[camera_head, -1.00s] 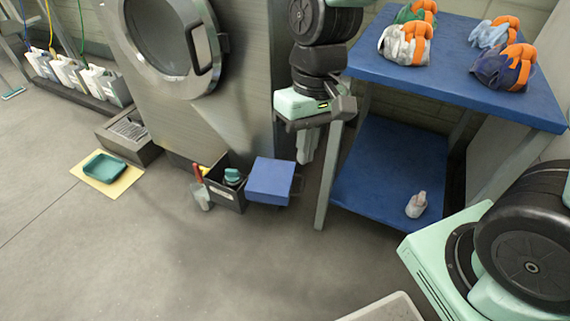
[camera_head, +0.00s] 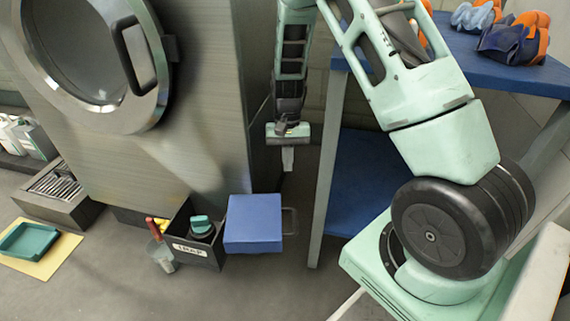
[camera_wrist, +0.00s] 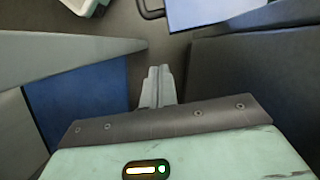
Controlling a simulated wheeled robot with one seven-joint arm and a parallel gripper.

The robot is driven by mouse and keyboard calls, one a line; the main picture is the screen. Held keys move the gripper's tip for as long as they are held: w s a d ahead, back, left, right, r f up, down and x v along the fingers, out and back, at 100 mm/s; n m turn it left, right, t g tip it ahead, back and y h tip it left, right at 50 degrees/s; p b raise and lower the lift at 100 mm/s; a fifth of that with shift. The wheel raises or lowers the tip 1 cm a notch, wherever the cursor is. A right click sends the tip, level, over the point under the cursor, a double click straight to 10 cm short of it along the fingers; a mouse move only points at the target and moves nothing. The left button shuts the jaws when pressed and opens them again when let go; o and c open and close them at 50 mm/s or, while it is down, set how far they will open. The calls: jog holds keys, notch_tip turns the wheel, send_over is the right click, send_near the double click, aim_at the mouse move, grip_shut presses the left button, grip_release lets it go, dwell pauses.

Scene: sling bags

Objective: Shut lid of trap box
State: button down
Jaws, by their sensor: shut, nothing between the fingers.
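The trap box (camera_head: 195,252) is a small dark open-topped box with a white label, on the floor against the steel machine. Its blue lid (camera_head: 253,222) stands open, folded out to the right of the box, with a thin dark handle (camera_head: 291,221) on its right edge. A green-capped dark container (camera_head: 201,228) sits inside the box. The lid (camera_wrist: 208,12) and its handle (camera_wrist: 150,9) also show at the top of the wrist view. My gripper (camera_head: 288,160) points down above and behind the lid, apart from it. Its fingers (camera_wrist: 158,88) are shut and empty.
The blue shelf table's leg (camera_head: 328,170) stands right of the lid, and the steel machine (camera_head: 185,125) stands behind and left. A red-handled tool (camera_head: 159,248) leans at the box's left. A teal tray (camera_head: 28,240) lies on a yellow mat. The floor in front is clear.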

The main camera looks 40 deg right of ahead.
jog(key=s+a+f+b, duration=0.3)
jog(key=s+f+b, duration=0.1)
jog(key=f, duration=0.3)
jog(key=shift+s+a+b, duration=0.25)
jog(key=shift+s+b, duration=0.05)
jog(key=shift+s, duration=0.1)
